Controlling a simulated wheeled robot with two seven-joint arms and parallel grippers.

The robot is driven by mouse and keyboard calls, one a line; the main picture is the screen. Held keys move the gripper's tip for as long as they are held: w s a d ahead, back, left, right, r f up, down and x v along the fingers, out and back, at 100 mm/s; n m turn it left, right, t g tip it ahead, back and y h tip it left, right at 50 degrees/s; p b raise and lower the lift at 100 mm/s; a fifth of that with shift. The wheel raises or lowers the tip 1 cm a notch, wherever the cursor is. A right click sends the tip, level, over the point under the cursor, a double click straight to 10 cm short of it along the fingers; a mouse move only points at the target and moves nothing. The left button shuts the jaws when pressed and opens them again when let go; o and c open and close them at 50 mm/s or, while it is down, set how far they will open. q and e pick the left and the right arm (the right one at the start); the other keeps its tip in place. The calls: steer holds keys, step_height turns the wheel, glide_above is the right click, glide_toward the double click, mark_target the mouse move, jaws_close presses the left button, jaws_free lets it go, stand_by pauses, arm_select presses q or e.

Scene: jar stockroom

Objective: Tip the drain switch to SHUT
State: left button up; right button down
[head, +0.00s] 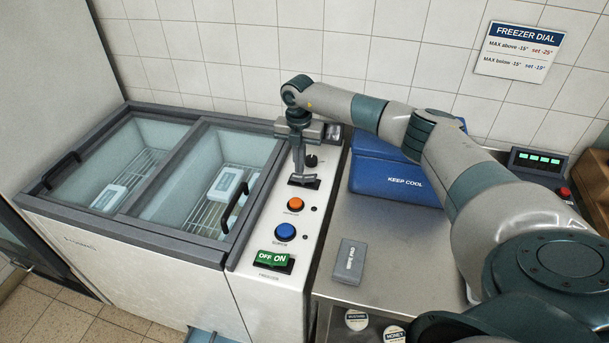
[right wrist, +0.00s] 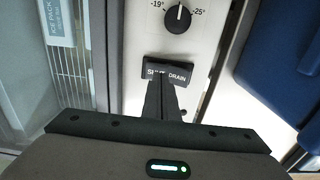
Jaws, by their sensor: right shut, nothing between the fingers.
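The drain switch is a black rocker (right wrist: 180,72) marked SHUT on the left and DRAIN on the right in the right wrist view. In the head view its dark plate (head: 312,184) shows on the freezer's white control panel. My right gripper (head: 298,179) points down at the switch, shut and empty. In the right wrist view its fingertips (right wrist: 160,84) are at the switch's near edge and cover part of the SHUT end. I cannot tell whether they touch it, nor which way the rocker is tipped. My left gripper is out of view.
A black dial (right wrist: 179,18) is beyond the switch. An orange button (head: 295,204), a blue button (head: 285,231) and a green OFF/ON switch (head: 273,259) are nearer on the panel. A blue KEEP COOL box (head: 385,185) stands right; the freezer's glass lids (head: 150,150) lie left.

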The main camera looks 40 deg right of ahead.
mark_target(300, 177)
steer(key=shift+r+p, duration=1.5)
steer(key=shift+r, duration=1.15)
